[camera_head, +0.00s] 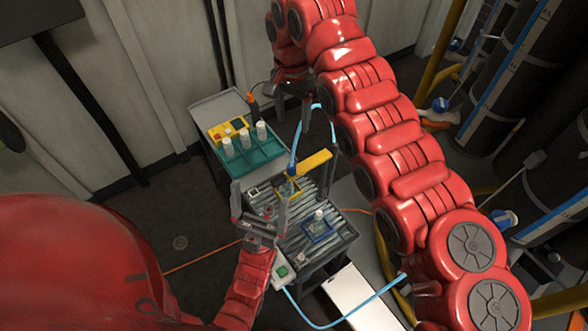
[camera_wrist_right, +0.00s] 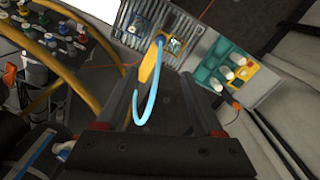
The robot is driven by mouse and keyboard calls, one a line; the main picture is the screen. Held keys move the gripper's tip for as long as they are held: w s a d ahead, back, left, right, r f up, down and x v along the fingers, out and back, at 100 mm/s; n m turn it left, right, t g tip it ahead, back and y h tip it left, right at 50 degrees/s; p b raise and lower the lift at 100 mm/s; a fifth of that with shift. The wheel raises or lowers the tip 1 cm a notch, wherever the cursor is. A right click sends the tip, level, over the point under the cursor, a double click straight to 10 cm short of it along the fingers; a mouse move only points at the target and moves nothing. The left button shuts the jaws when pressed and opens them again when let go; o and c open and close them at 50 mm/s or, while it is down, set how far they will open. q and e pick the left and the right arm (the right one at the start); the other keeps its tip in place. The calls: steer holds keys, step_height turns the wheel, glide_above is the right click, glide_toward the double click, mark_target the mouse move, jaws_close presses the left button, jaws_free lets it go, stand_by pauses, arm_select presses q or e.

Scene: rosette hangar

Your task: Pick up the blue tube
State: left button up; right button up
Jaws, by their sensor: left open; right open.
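The light blue tube (camera_head: 296,146) rises in an arch from a dark blue fitting on the grooved grey cart top (camera_head: 335,243). In the right wrist view the tube (camera_wrist_right: 152,92) curves toward the camera, between the two finger outlines; contact cannot be told. My right gripper (camera_head: 292,92) is open near the top of the arch. Its fingers also show in the right wrist view (camera_wrist_right: 160,100). My left gripper (camera_head: 260,198) is open and empty, above the left side of the cart top.
A yellow bar (camera_head: 313,163) lies beside the tube's lower end. A teal tray (camera_head: 250,165) with white bottles and a yellow box sits on the grey cart behind. A second light blue line (camera_head: 352,318) loops at the front. Dark cylinders (camera_head: 510,80) stand at right.

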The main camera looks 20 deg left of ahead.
steer(key=p, duration=0.4)
glide_above(292, 165)
steer(key=f, duration=1.1)
steer(key=shift+w+f, duration=0.2)
steer(key=f+p, duration=0.2)
steer(key=p, duration=0.1)
steer(key=shift+s+f, duration=0.2)
steer(key=shift+s, duration=0.2)
steer(key=shift+f, duration=1.4)
steer(key=shift+w+f, duration=0.1)
steer(key=shift+f, duration=0.1)
jaws_close()
